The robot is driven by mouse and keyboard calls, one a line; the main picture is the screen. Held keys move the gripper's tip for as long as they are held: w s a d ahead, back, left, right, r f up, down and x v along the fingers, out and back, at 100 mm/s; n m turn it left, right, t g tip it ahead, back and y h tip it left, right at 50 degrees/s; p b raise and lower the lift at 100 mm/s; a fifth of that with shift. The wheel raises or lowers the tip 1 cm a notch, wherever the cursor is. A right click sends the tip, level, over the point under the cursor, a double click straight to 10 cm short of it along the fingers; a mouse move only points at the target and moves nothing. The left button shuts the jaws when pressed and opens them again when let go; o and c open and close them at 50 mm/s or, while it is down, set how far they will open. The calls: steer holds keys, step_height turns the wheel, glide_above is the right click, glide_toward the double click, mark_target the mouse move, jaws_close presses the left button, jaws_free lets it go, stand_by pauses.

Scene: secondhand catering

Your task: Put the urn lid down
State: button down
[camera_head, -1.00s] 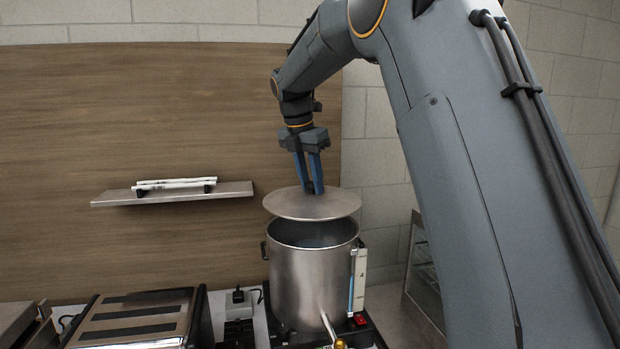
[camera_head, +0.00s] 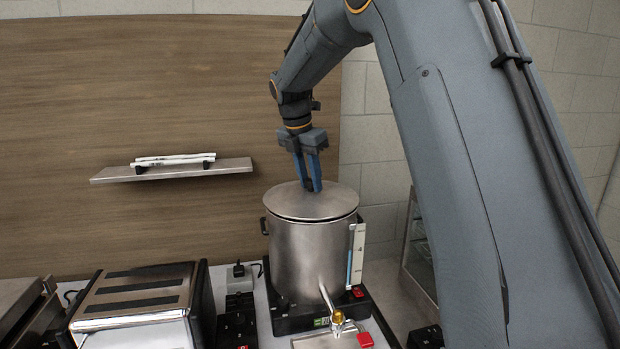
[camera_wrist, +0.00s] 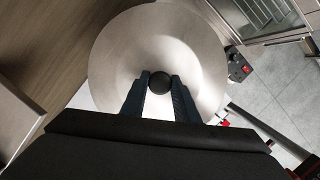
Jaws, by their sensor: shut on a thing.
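The urn lid (camera_head: 285,202) is a round metal disc at the top of the steel urn (camera_head: 305,255). In the wrist view the lid (camera_wrist: 120,55) fills the middle, and my gripper (camera_wrist: 160,90) has a blue finger on each side of the black knob (camera_wrist: 160,82). The lid hides most of the urn in that view.
A toaster (camera_head: 140,305) stands left of the urn, beside dark sockets (camera_head: 238,320). The urn has a tap (camera_head: 337,318) in front and a level gauge (camera_head: 356,250) at right. A wall shelf (camera_head: 175,171) is at left. A glass-sided cabinet (camera_head: 420,250) is at right.

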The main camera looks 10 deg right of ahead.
steer(key=shift+f, duration=0.5)
stand_by(0.3)
steer(key=c, duration=1.3)
jaws_free()
steer(key=shift+f, duration=0.1)
